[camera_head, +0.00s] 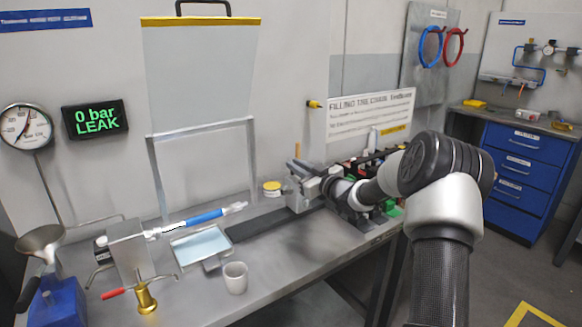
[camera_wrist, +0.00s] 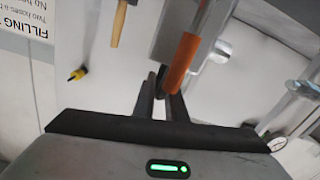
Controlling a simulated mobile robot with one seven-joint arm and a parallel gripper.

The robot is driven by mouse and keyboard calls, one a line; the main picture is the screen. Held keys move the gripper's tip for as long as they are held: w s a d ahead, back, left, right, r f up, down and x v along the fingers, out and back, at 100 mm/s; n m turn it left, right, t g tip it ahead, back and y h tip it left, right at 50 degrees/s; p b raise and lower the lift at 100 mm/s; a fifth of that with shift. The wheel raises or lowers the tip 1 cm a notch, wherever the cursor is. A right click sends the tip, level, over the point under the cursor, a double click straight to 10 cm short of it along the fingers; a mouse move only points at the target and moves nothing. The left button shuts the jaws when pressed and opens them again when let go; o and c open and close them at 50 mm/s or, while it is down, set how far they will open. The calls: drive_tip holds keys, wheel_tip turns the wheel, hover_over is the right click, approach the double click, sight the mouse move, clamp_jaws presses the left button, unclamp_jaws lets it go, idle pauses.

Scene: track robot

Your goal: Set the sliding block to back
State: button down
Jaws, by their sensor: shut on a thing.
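The sliding block (camera_head: 303,192) is a grey metal block on a dark rail (camera_head: 262,219) along the bench. It stands at the rail's right end, partly hidden by my gripper (camera_head: 325,186). In the wrist view, my gripper (camera_wrist: 163,88) has its two dark fingers close together at the lower end of an orange bar (camera_wrist: 185,60) in front of the grey block (camera_wrist: 190,25). It appears shut on this bar of the block. The exact contact between fingers and bar is hard to see.
Left of the block, the rail is clear up to a shallow tray (camera_head: 201,247). A white cup (camera_head: 235,278) stands at the bench's front edge. A clear tube with a blue sleeve (camera_head: 204,219) lies behind the tray. A display (camera_head: 95,119) reads "0 bar LEAK".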

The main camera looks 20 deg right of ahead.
drive_tip(key=shift+d+r, duration=0.15)
drive_tip(key=shift+d, duration=0.15)
drive_tip(key=c, duration=1.8)
unclamp_jaws()
drive_tip(key=shift+w+d, duration=0.1)
drive_tip(key=shift+d, duration=0.05)
drive_tip(key=shift+c, duration=0.2)
drive_tip(key=p+v, duration=0.1)
drive_tip(key=v, duration=1.6)
drive_tip(key=shift+s, duration=0.25)
